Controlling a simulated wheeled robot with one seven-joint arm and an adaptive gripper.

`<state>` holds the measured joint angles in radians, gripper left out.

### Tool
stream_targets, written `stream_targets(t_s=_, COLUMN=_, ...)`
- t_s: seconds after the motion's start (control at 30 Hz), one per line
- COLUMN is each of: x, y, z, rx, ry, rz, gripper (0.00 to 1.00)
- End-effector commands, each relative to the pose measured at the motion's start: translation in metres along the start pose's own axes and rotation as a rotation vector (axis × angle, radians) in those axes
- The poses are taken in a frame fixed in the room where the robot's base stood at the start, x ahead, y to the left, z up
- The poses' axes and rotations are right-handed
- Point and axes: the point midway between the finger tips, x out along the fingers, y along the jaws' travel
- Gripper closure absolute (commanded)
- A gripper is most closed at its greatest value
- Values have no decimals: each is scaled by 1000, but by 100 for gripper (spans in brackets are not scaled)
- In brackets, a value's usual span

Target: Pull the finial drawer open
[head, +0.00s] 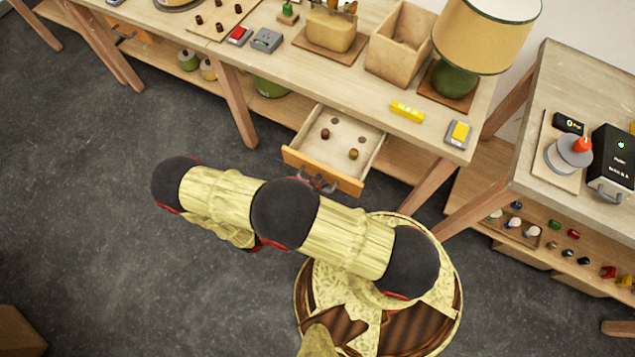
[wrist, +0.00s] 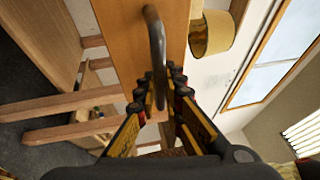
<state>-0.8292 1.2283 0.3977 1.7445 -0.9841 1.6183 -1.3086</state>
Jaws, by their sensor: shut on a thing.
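The finial drawer (head: 296,163) stands pulled out from under the workbench in the head view, with its inside showing. Two small brown finials (head: 325,134) (head: 353,154) stand in it, beside round dark spots on its floor. The drawer's wooden front also fills the upper middle of the wrist view (wrist: 128,40). Its dark bar handle (wrist: 155,45) runs down between the fingers there. My gripper (wrist: 161,95) is shut on the handle. In the head view my arm hides most of the gripper, and only a dark part shows at the drawer front.
The workbench (head: 365,92) carries a lamp (head: 487,35), a wooden box (head: 400,42), a yellow level (head: 407,111) and a grey switch with a yellow top (head: 459,133). A second bench (head: 563,80) stands at the right. Grey floor (head: 90,210) is clear at the left.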

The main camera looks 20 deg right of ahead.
Motion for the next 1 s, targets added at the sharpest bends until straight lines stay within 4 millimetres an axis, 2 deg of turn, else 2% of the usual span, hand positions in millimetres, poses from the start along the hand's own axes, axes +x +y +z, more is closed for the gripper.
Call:
stream_targets(t_s=0.03, x=0, y=2, z=0, rx=2, ry=1, rz=4, gripper=100)
stream_targets(t_s=0.07, x=0, y=2, z=0, rx=2, ry=1, rz=4, gripper=90)
stream_targets(t_s=0.4, x=0, y=1, z=0, rx=1, ry=0, rz=2, gripper=71)
stream_targets(t_s=0.77, x=-4, y=0, z=1, rx=2, ry=-2, rz=2, gripper=71)
stream_targets(t_s=0.87, x=-16, y=1, z=1, rx=2, ry=-3, rz=2, gripper=71)
stream_targets(t_s=1.0, x=-42, y=1, z=2, rx=3, ry=-5, rz=3, gripper=71)
